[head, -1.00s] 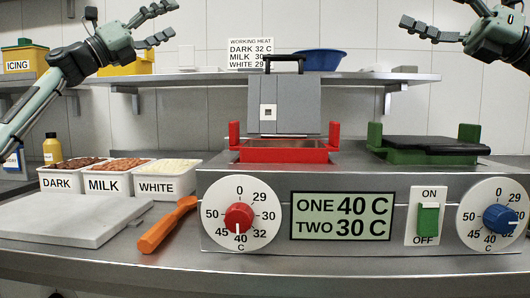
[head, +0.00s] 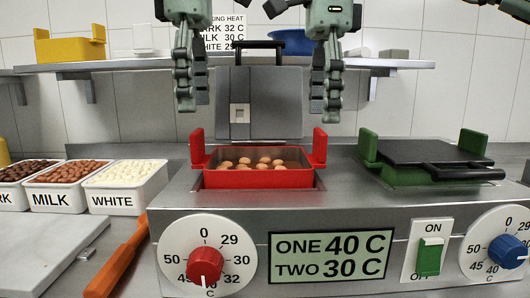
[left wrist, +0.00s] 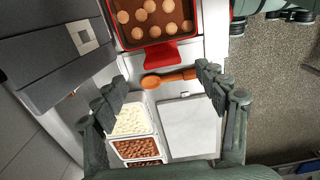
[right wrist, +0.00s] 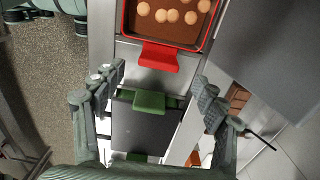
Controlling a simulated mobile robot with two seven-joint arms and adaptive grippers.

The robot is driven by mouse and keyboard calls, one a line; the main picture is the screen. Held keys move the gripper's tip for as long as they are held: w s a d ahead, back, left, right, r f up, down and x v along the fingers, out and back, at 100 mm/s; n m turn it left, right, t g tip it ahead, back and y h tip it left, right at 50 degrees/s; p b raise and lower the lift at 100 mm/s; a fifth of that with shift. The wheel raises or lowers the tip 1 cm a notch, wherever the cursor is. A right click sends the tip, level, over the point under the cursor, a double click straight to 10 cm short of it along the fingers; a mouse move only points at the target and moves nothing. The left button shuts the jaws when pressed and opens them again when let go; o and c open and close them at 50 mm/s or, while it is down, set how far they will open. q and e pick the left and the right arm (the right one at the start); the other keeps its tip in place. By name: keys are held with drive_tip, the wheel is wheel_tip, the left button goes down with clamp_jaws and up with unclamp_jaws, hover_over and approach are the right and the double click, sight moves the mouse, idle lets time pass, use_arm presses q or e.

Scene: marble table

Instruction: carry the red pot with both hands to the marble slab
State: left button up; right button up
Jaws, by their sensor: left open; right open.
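The red pot (head: 260,178) sits in the left well of the steel warmer, with brown liquid and several round tan pieces inside. Its upright red handles stand at its left and right ends. The pot also shows in the left wrist view (left wrist: 172,52) and the right wrist view (right wrist: 158,58). My left gripper (head: 187,105) is open and points down, above and behind the left handle. My right gripper (head: 322,105) is open and points down above the right handle. Neither touches the pot. The marble slab (head: 45,255) lies at the lower left; it also shows in the left wrist view (left wrist: 190,125).
An orange spatula (head: 118,258) lies between the slab and the warmer. Tubs of dark, milk and white pieces (head: 125,198) stand behind the slab. A grey lid (head: 285,105) stands behind the pot. A green pot with a dark lid (head: 425,155) sits in the right well.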

sight(195, 143)
use_arm(q)
drive_tip(key=shift+s+a, duration=0.2)
drive_tip(key=shift+a, duration=0.05)
use_arm(e)
drive_tip(key=shift+s, duration=0.15)
use_arm(q)
drive_tip(key=shift+f, duration=0.1)
use_arm(e)
drive_tip(key=shift+a, duration=0.1)
use_arm(q)
drive_tip(key=shift+f, duration=3.85)
use_arm(e)
drive_tip(key=shift+f, duration=3.85)
use_arm(q)
drive_tip(key=shift+c, duration=0.4)
use_arm(e)
drive_tip(key=shift+c, duration=0.4)
use_arm(q)
clamp_jaws()
use_arm(e)
clamp_jaws()
use_arm(q)
drive_tip(key=shift+r, duration=0.1)
use_arm(e)
drive_tip(key=shift+r, duration=0.1)
